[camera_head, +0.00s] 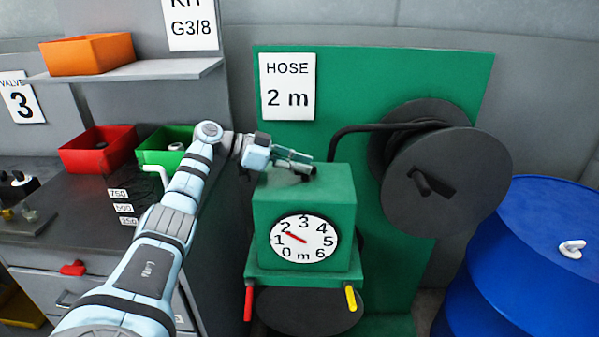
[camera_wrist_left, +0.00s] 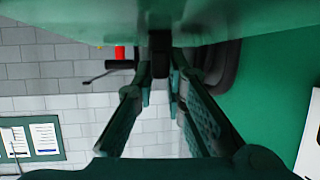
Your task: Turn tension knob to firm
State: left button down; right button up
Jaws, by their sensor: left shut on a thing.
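The green hose-gauge box (camera_head: 270,211) stands in front of the green panel and has a round white dial (camera_head: 303,254) on its front. Its red pointer lies between 1 and 2. A small dark knob (camera_head: 308,171) is on top of the box; I take it as the tension knob. My left gripper (camera_head: 303,163) reaches it from the left and is shut on it. In the left wrist view, my left gripper's fingers (camera_wrist_left: 160,75) converge at the dark knob (camera_wrist_left: 160,43). No firm marking is readable, and the fingers partly cover the knob. My right gripper is not in view.
A black hose reel (camera_head: 450,195) stands right of the box, with a dark pipe (camera_head: 385,128) running behind the box. A blue drum (camera_head: 530,265) is at the right. Red (camera_head: 97,155) and green (camera_head: 150,151) bins sit on the left bench. Red (camera_head: 249,303) and yellow (camera_head: 351,297) handles hang below.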

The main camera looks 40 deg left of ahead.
pick_arm(q)
jog(key=shift+f+m+g, duration=0.25)
jog(key=shift+m+g, duration=0.05)
jog(key=shift+g, duration=0.1)
jog(key=c, duration=1.6)
grip_release()
jog(key=shift+c, duration=0.2)
jog(key=shift+w, duration=0.1)
jog(key=shift+a+r, duration=0.1)
jog(key=shift+r, duration=0.05)
jog(key=shift+h, duration=0.3)
jog(key=v, duration=1.1)
jog(key=shift+r, duration=0.1)
jog(key=shift+s+a+r, duration=0.1)
jog(key=shift+s+a, duration=0.1)
jog(key=shift+s, duration=0.15)
